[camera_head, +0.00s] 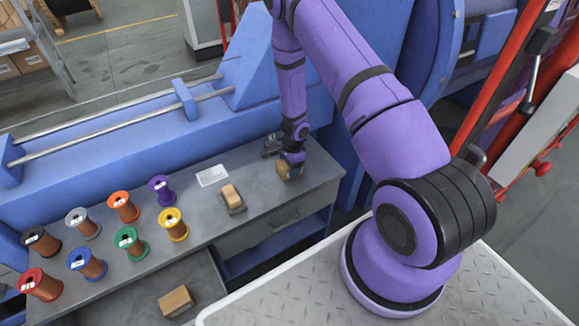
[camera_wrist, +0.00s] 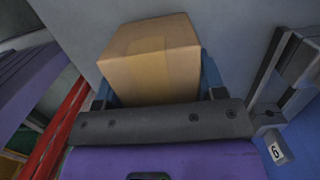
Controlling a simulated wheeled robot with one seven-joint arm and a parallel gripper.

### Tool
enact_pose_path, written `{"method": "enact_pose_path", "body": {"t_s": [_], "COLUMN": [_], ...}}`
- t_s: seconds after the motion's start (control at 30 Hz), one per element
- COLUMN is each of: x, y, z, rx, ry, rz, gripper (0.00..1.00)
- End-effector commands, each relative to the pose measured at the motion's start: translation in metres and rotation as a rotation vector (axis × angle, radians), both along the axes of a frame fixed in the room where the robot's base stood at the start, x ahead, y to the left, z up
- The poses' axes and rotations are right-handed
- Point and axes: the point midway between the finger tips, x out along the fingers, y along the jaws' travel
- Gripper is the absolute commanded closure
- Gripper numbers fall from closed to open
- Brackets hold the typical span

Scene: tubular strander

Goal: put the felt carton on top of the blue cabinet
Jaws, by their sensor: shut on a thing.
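My gripper (camera_head: 289,164) is at the right end of the grey-topped workbench, shut on a brown carton (camera_head: 283,171). In the wrist view the carton (camera_wrist: 150,62) sits between the two fingers, its taped side facing me. I take it for the felt carton, but no label on it can be read. In the head view it is low at the bench top; I cannot tell whether it touches. I cannot make out for sure which blue body is the blue cabinet.
The workbench (camera_head: 255,216) holds several coloured spools at left, a white card (camera_head: 212,176) and another carton (camera_head: 232,195) on a small holder. A third carton (camera_head: 176,300) lies lower in front. A large blue machine (camera_head: 120,115) stands behind the bench.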

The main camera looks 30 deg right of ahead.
Motion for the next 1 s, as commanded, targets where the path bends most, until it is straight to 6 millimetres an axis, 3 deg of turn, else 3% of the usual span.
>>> {"method": "enact_pose_path", "body": {"t_s": [0.27,0.3,0.4,0.77,1.0], "x": [0.000,0.000,0.000,0.000,0.001], "y": [0.000,0.000,0.000,0.000,-0.003], "z": [-0.001,-0.002,-0.001,0.003,0.037], "rx": [0.000,0.000,0.000,-0.001,-0.002], "ry": [-0.001,-0.001,-0.001,-0.001,-0.004], "rz": [0.000,0.001,0.001,0.002,0.005], "gripper": [0.62,0.32,0.11,0.11,0.11]}}
